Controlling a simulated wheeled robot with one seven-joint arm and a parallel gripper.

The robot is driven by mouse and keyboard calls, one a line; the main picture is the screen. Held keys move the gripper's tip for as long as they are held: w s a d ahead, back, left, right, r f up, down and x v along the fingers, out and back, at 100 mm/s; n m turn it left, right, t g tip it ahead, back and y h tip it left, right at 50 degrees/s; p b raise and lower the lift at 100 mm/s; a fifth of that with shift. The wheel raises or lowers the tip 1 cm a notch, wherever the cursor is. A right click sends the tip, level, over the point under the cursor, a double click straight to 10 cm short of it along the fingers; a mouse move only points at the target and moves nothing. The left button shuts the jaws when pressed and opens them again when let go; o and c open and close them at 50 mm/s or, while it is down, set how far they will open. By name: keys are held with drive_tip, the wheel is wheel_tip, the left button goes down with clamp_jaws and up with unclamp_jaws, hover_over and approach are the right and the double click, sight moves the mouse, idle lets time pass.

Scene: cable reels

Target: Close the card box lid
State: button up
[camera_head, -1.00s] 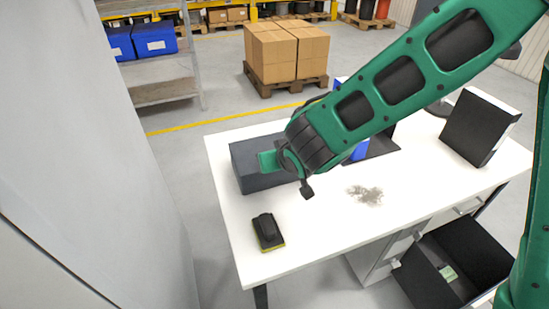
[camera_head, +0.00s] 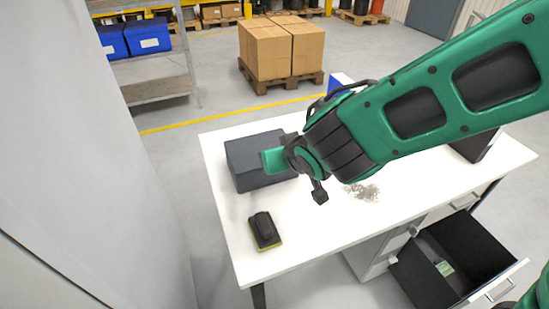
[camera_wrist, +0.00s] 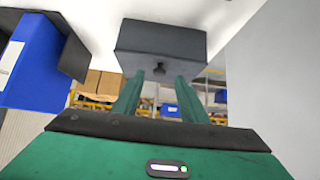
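The card box (camera_head: 246,151) is a dark grey box near the left back of the white table. Its top looks flat and down in the head view, but part is behind my gripper, so I cannot be sure the lid is fully shut. My gripper (camera_head: 271,160) is at the box's right side, overlapping it in the picture; contact cannot be told. In the wrist view the box (camera_wrist: 160,38) is ahead of my two green fingers (camera_wrist: 160,76). They are apart with nothing between them. A small dark knob shows on the box between the fingertips.
A black and yellow device (camera_head: 265,231) lies on the table (camera_head: 225,215) in front of the box. A blue binder (camera_wrist: 35,65) shows in the wrist view. An open drawer (camera_head: 440,262) juts out below right.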

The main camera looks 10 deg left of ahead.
drive_tip(key=shift+v, duration=1.45)
drive_tip(key=shift+w+r, duration=0.1)
drive_tip(key=shift+w, duration=0.05)
drive_tip(key=d+m+g+h, duration=0.3)
drive_tip(key=d+m+h, duration=0.3)
drive_tip(key=d, duration=2.7)
drive_tip(key=s+d+r+m+g, duration=0.1)
drive_tip(key=s+d+m+g, duration=0.1)
drive_tip(key=s+d, duration=0.5)
drive_tip(key=s+d+r+m+g+y, duration=0.1)
drive_tip(key=s+d+m+g, duration=0.2)
drive_tip(key=s+d, duration=0.4)
drive_tip(key=s+m, duration=0.1)
drive_tip(key=s, duration=0.5)
drive_tip(key=shift+s+y, duration=0.3)
drive_tip(key=shift+d, duration=0.15)
drive_tip(key=shift+c, duration=0.6)
drive_tip(key=shift+c, duration=0.4)
